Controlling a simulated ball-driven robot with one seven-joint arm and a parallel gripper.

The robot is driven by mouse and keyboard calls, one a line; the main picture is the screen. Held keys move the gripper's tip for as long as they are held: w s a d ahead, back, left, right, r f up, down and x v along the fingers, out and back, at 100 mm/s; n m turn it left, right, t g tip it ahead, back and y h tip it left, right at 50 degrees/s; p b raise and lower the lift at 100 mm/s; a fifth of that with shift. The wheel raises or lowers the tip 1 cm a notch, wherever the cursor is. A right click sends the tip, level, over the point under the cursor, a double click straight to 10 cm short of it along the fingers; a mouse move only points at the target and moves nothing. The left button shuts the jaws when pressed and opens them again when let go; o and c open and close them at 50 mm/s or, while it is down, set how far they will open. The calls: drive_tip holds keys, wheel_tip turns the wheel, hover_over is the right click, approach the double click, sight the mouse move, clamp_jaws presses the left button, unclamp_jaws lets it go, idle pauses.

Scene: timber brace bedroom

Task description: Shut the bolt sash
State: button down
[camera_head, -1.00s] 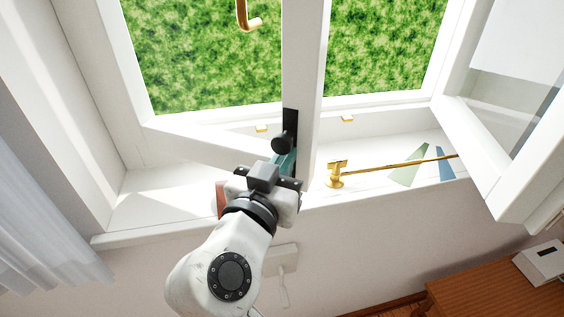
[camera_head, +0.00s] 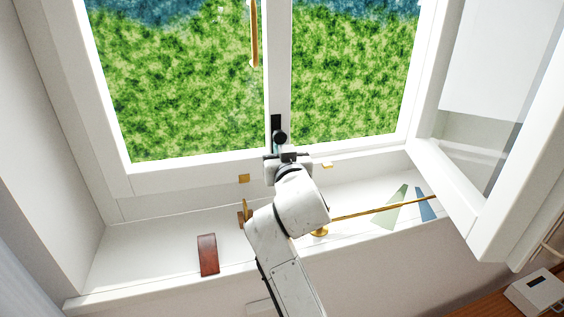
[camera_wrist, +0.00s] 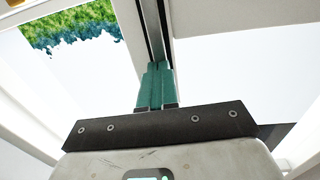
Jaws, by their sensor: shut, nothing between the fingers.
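The left white sash (camera_head: 190,170), with a black bolt (camera_head: 279,136) low on its right stile, stands in line with the window frame or very near it. Any small gap is too hard to see. A brass handle (camera_head: 254,35) is higher on this stile. My gripper is at the foot of the stile, below the bolt. In the wrist view its teal fingers (camera_wrist: 156,72) are together and empty, pointing at a white upright with a dark strip (camera_wrist: 153,30). I cannot tell whether they touch it. The right sash (camera_head: 470,200) stands swung open into the room.
A brass rod (camera_head: 380,209) runs across the sill (camera_head: 150,258) towards the right sash. A green piece (camera_head: 391,208) and a blue piece (camera_head: 426,206) lie beside it. A red-brown block (camera_head: 208,255) is on the left sill. A white device (camera_head: 538,290) sits lower right.

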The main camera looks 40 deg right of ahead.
drive_tip(key=shift+w+d+r, duration=0.15)
drive_tip(key=shift+w, duration=0.3)
drive_tip(key=shift+w+d+r, duration=0.15)
drive_tip(key=shift+w, duration=0.3)
drive_tip(key=shift+d, duration=0.1)
